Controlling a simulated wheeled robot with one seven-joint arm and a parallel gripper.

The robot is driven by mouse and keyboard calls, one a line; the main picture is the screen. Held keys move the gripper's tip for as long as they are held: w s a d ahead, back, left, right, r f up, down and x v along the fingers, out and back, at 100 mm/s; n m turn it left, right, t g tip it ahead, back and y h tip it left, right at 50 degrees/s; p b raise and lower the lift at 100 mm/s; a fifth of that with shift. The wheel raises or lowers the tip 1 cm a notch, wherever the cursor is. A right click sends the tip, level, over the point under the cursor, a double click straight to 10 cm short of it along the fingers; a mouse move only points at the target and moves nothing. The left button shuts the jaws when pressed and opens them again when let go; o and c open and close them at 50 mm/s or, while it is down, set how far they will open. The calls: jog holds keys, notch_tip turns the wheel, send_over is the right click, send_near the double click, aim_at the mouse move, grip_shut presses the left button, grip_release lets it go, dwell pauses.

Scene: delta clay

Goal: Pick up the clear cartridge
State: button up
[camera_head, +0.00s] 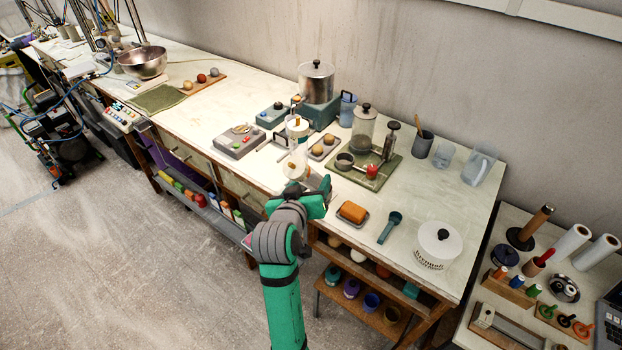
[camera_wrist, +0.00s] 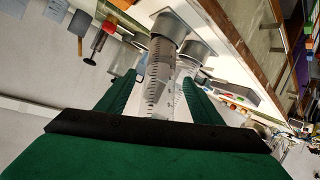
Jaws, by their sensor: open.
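A clear cartridge (camera_wrist: 160,78) with dark graduation marks and a grey metal-looking end lies between the two green fingers of my gripper (camera_wrist: 158,97) in the wrist view. There is a gap on either side of it, and the fingers are apart. A second clear, marked tube-like shape (camera_wrist: 187,68) shows just right of it; I cannot tell whether it is a separate piece. In the head view my gripper (camera_head: 319,190) is at the front edge of the workbench, close to a clear upright cylinder (camera_head: 295,168). My gripper partly hides that spot.
The workbench (camera_head: 460,195) holds a large metal pot (camera_head: 316,80), a green tray (camera_head: 350,180) with a clear jar, an orange block (camera_head: 352,211) and a white lidded container (camera_head: 438,245). A grey device (camera_head: 240,141) stands to the left. Bare tabletop shows farther left.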

jog(key=shift+x, duration=1.05)
jog(key=c, duration=1.3)
jog(key=shift+c, duration=0.6)
jog(key=shift+r, duration=0.15)
